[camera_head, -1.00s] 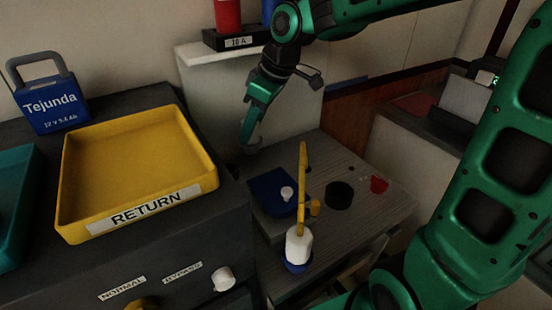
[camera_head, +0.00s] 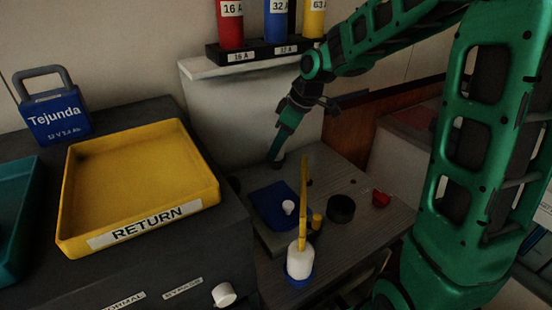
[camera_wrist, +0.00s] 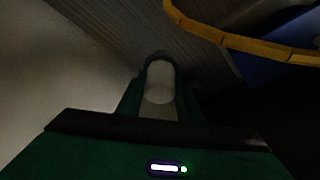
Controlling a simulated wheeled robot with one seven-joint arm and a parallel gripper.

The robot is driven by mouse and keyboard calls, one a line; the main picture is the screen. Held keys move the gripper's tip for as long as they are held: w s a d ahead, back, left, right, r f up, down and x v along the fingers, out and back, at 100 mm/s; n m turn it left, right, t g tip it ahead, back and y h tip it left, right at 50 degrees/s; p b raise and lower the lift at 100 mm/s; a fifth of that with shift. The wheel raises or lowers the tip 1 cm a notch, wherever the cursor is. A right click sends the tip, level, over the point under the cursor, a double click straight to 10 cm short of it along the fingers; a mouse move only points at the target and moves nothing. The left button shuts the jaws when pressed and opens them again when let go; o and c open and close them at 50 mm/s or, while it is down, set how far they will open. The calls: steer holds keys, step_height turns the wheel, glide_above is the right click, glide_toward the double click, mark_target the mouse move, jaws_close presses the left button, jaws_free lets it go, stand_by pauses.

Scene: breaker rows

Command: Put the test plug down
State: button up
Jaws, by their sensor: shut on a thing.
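My gripper (camera_head: 276,157) points down over the back left of the grey bench, near its back edge. In the wrist view its fingers (camera_wrist: 160,85) are shut on a pale, round-ended thing (camera_wrist: 160,78), which I take to be the test plug. In the head view the fingers hide most of it, and only a small grey bit shows at the tips. Its lower end is close to the bench top (camera_head: 345,180); I cannot tell if it touches.
A blue block (camera_head: 270,207) with a white knob lies just in front of my gripper. A white piece (camera_head: 300,262) with a tall yellow strip stands nearer. A black round (camera_head: 341,208) and a red piece (camera_head: 381,198) sit right. The yellow RETURN tray (camera_head: 135,185) is left.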

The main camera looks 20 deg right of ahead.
mark_target(277, 158)
steer(key=shift+f, duration=2.05)
steer(key=o, duration=1.2)
steer(key=shift+f, duration=0.1)
steer(key=shift+c, duration=0.2)
steer(key=v, duration=1.2)
steer(key=s+d+f+m+g+h, duration=0.1)
steer(key=s+d+m, duration=0.3)
steer(key=s, duration=0.5)
steer(key=s+d+f+m+g+h, duration=0.1)
steer(key=s+d+f+m, duration=0.2)
steer(key=s, duration=0.7)
steer(key=s+d+f+m+g+h, duration=0.1)
steer(key=s+d+f+m, duration=0.1)
steer(key=s+d+m, duration=0.5)
steer(key=s+m, duration=0.2)
steer(key=s, duration=0.1)
steer(key=shift+f, duration=0.4)
steer(key=shift+a, duration=0.1)
